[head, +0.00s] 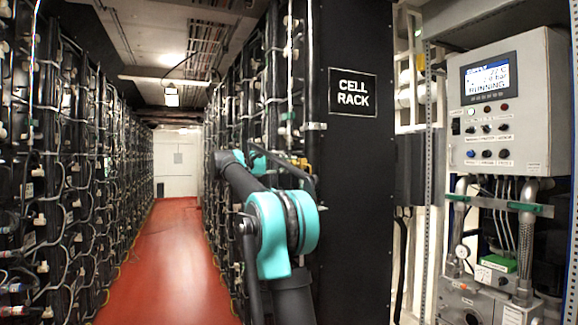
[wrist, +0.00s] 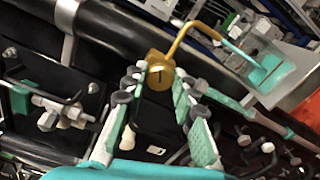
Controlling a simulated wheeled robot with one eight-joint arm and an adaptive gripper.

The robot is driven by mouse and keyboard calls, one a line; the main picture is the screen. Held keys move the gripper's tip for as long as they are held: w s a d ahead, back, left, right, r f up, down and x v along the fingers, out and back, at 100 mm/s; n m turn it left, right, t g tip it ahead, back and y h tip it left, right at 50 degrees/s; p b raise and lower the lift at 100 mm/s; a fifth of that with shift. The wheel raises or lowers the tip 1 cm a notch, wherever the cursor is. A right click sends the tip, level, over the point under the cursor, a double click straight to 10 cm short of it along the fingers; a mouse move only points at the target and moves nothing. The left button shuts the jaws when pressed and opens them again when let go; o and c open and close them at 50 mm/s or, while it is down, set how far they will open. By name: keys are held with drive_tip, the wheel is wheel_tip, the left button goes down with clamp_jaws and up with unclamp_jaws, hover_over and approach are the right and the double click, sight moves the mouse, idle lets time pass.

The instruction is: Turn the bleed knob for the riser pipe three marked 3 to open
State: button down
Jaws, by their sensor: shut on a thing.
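In the wrist view, a round brass knob (wrist: 160,72) with a short dark mark on its face sits between my two fingertips. My gripper (wrist: 161,80) is shut on it, one teal-padded finger at each side. A bent brass rod (wrist: 190,30) runs from near the knob up and to the right. I cannot read a number 3 by it. In the head view, a small brass part (head: 303,167) shows by the cell rack (head: 350,200), partly behind my arm. My gripper cannot be made out clearly there.
In the wrist view, a silver valve fitting (wrist: 55,112) is at left and a teal block (wrist: 268,72) at upper right. In the head view, a control box (head: 510,100) stands at right. The red aisle floor (head: 165,265) is clear.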

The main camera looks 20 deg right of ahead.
drive_tip(key=n, duration=0.6)
drive_tip(key=shift+n, duration=0.3)
drive_tip(key=n, duration=0.5)
drive_tip(key=shift+n, duration=0.4)
drive_tip(key=c, duration=1.2)
unclamp_jaws()
drive_tip(key=shift+a, duration=0.1)
drive_tip(key=a, duration=1.2)
drive_tip(key=shift+s, duration=0.2)
drive_tip(key=shift+f, duration=0.1)
